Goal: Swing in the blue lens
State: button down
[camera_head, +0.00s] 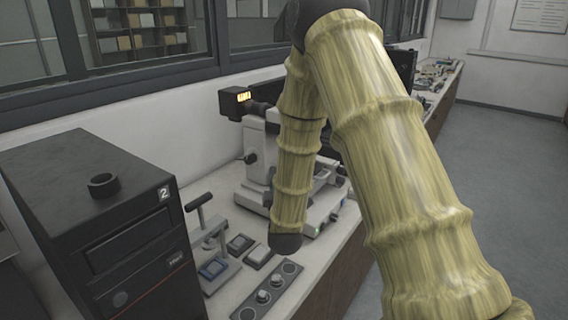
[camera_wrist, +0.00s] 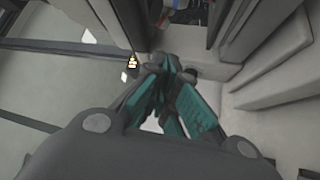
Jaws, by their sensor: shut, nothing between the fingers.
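A pale grey microscope (camera_head: 258,150) stands on the bench in the head view, and my arm hides much of it. Its pale body (camera_wrist: 275,55) fills the right side of the wrist view. I cannot make out the blue lens in either view. My gripper (camera_wrist: 170,68) shows in the wrist view with its teal-padded fingers together and nothing between them. Its tips are close to the microscope's body; whether they touch it I cannot tell. In the head view the gripper is hidden behind my arm.
A black box (camera_head: 236,102) with an orange display sits at the microscope's upper left. A black machine marked 2 (camera_head: 100,210) stands at the left, with a hand press (camera_head: 203,230) and a knob panel (camera_head: 268,292) beside it. The floor at right is clear.

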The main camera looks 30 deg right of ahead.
jog(key=w+d+r+p, duration=0.1)
jog(key=w+d+p, duration=0.4)
jog(key=w+d, duration=0.3)
jog(key=shift+d+r, duration=0.15)
jog(key=shift+d, duration=0.05)
dwell(0.3)
dwell(0.6)
